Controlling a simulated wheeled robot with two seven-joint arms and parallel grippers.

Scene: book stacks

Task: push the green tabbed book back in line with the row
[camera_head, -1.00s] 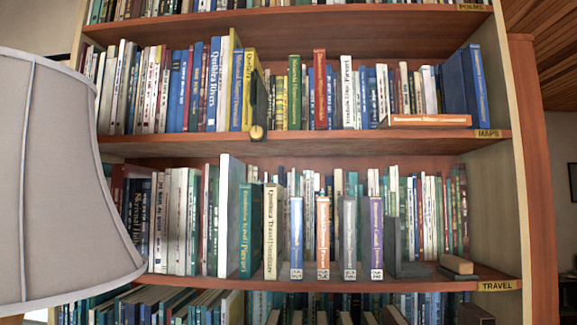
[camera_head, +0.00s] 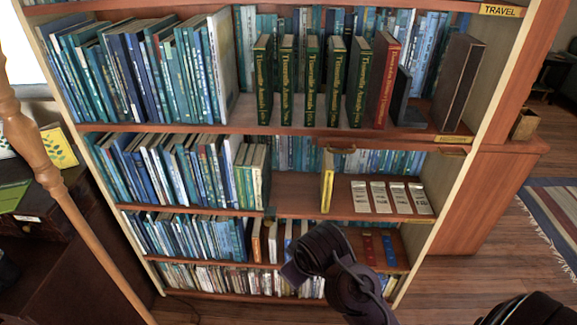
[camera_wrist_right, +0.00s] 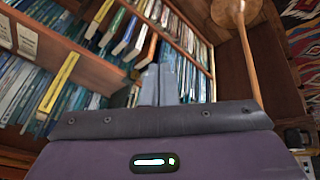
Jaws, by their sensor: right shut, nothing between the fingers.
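Several dark green books with gold lettering, one of them (camera_head: 312,82), stand spaced apart on the upper shelf in the head view, with a red book (camera_head: 383,80) to their right. I cannot make out a tab on any of them, so I cannot tell which is the green tabbed book. My right gripper (camera_wrist_right: 160,86) shows in the right wrist view, its grey fingers together and empty, with shelves of books beyond them. My dark arm reaches up in front of the lower shelves in the head view; its fingertips cannot be made out there. My left gripper is out of view.
A dark bookend (camera_head: 402,97) and a large brown box-like volume (camera_head: 458,80) stand right of the red book. A yellow-spined book (camera_head: 327,181) and several pale labelled books (camera_head: 380,197) are one shelf lower. A wooden pole (camera_head: 45,165) crosses the left side.

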